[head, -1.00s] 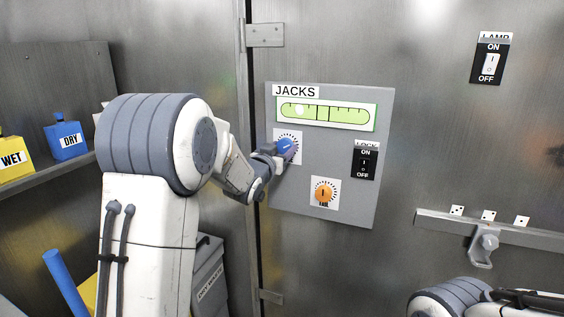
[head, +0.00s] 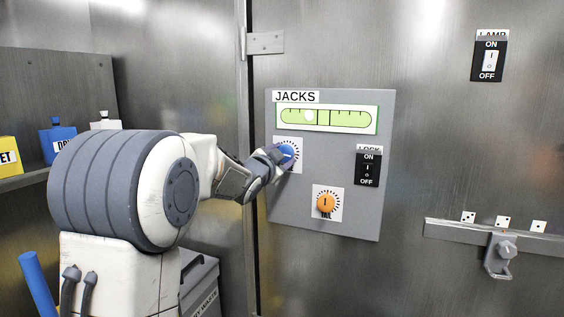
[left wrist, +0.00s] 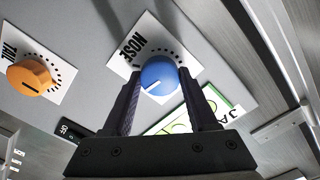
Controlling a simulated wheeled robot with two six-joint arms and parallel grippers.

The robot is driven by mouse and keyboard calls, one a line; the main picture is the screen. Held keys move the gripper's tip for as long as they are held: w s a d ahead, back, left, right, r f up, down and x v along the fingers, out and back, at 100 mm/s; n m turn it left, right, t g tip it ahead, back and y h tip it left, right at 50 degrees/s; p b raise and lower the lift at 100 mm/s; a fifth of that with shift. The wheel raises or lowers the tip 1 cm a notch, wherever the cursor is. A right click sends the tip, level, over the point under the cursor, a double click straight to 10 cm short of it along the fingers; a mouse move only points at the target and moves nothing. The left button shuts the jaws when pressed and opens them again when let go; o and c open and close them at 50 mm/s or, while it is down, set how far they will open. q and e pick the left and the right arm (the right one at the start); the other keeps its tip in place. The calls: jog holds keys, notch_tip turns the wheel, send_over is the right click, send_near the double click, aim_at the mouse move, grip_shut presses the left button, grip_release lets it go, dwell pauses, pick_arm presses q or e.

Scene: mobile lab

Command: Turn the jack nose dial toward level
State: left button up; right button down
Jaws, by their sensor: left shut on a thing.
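The blue nose dial (head: 288,152) is on the grey jacks panel (head: 345,215). In the left wrist view the same dial (left wrist: 160,76), labelled NOSE, sits between my fingers, its white pointer line showing. My left gripper (head: 283,156) is shut on this dial, a finger on each side in the wrist view (left wrist: 160,72). The green level vial (head: 348,118) is above, its pale bubble (head: 309,116) left of the centre lines. The orange tail dial (head: 325,203) is below right, untouched. My right gripper is out of view.
A black lock switch (head: 368,168) is on the panel's right side. A lamp switch (head: 489,60) is higher on the metal wall. A shelf with bottles (head: 58,138) stands left.

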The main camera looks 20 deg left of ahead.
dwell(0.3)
pick_arm(q)
jog(key=o, duration=1.4)
jog(key=s+b, duration=0.1)
jog(key=s, duration=0.9)
jog(key=shift+s+a, duration=0.15)
jog(key=shift+s, duration=0.1)
